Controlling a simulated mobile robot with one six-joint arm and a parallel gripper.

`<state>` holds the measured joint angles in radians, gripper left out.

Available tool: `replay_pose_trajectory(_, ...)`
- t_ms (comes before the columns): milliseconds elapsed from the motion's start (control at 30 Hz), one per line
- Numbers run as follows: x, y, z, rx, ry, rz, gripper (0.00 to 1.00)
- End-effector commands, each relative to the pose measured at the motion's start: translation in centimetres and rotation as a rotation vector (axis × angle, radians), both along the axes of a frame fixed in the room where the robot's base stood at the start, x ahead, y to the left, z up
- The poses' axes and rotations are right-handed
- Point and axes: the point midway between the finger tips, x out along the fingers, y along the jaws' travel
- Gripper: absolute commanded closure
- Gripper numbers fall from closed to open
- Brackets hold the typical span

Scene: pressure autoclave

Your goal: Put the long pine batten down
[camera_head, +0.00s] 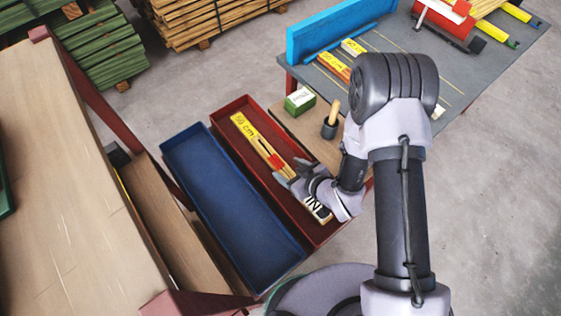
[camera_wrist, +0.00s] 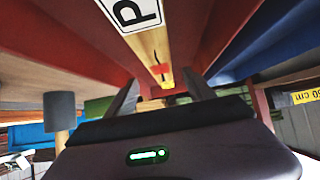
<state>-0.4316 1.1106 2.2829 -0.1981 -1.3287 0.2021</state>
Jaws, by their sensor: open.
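The long pine batten (camera_head: 259,144) lies lengthwise in the red tray (camera_head: 221,124). It has a yellow "50 cm" label at its far end, a red band near its middle and a white, partly hidden letter label at its near end. My gripper (camera_head: 291,174) is low over the batten, just nearer than the red band, and hides part of it. In the wrist view the batten (camera_wrist: 150,44) runs between the spread fingers of my gripper (camera_wrist: 160,82). The fingers are open, with gaps visible beside the wood.
An empty blue tray (camera_head: 225,195) stands left of the red one. A grey workbench (camera_head: 400,42) is behind, and a wooden table (camera_head: 60,180) is at left.

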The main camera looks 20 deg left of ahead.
Motion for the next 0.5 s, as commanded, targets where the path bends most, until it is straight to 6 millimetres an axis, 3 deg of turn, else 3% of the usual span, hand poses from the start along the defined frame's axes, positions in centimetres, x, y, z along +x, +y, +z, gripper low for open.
replay_pose_trajectory(200, -1.6, -3.3, 2.9, 0.000, 0.002, -0.003, 0.38)
replay_pose_trajectory(367, -2.0, -3.9, 3.4, 0.001, -0.001, 0.001, 0.38)
replay_pose_trajectory(433, -1.6, -4.0, 3.6, -0.005, -0.003, -0.008, 0.38)
replay_pose_trajectory(500, 0.3, -5.0, 4.8, -0.035, -0.011, -0.058, 0.38)
